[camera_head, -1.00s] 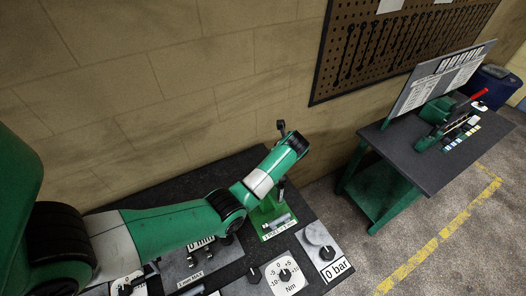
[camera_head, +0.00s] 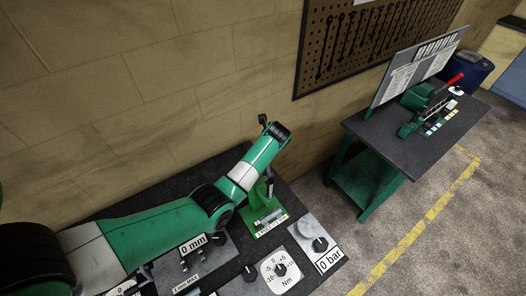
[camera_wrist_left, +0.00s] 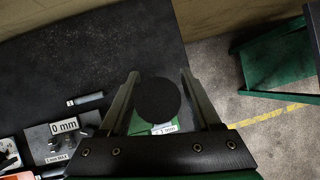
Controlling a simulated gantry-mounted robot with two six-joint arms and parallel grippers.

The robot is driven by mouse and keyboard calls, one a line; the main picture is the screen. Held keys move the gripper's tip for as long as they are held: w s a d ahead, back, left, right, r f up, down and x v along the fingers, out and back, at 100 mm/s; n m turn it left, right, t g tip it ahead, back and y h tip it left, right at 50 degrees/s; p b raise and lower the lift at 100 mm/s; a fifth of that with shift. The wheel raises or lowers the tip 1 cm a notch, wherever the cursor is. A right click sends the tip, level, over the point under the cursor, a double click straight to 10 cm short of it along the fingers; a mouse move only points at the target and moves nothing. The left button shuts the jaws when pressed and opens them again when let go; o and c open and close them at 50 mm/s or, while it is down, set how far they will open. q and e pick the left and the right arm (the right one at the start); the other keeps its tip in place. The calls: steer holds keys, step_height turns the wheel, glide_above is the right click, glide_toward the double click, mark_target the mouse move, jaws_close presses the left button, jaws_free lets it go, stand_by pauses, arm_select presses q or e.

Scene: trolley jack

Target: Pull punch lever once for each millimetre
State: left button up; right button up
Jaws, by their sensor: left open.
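The green punch (camera_head: 270,222) stands on the dark bench, with a white label on its base that is too small to read fully. My left arm reaches over the bench and its left gripper (camera_head: 269,186) points down at the punch, partly hidden by the arm. In the left wrist view, the open left gripper (camera_wrist_left: 159,88) has a round black knob (camera_wrist_left: 158,101), apparently the lever's end, between its fingers. Gaps show on both sides of the knob. A "0 mm" display (camera_head: 193,243) sits left of the punch; it also shows in the wrist view (camera_wrist_left: 64,126). My right gripper is not in view.
A "0 bar" panel with a black knob (camera_head: 320,244) and an Nm dial (camera_head: 281,270) are at the bench's front right. A grey handle-like piece (camera_wrist_left: 85,99) lies on the bench. A separate green table (camera_head: 412,150) with a red-handled device stands right, across a floor gap.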

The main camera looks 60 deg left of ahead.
arm_select(q)
steer(key=w+v, duration=0.1)
steer(key=v, duration=1)
steer(key=shift+s+d+r, duration=0.15)
steer(key=shift+s+r, duration=0.15)
steer(key=shift+s, duration=0.2)
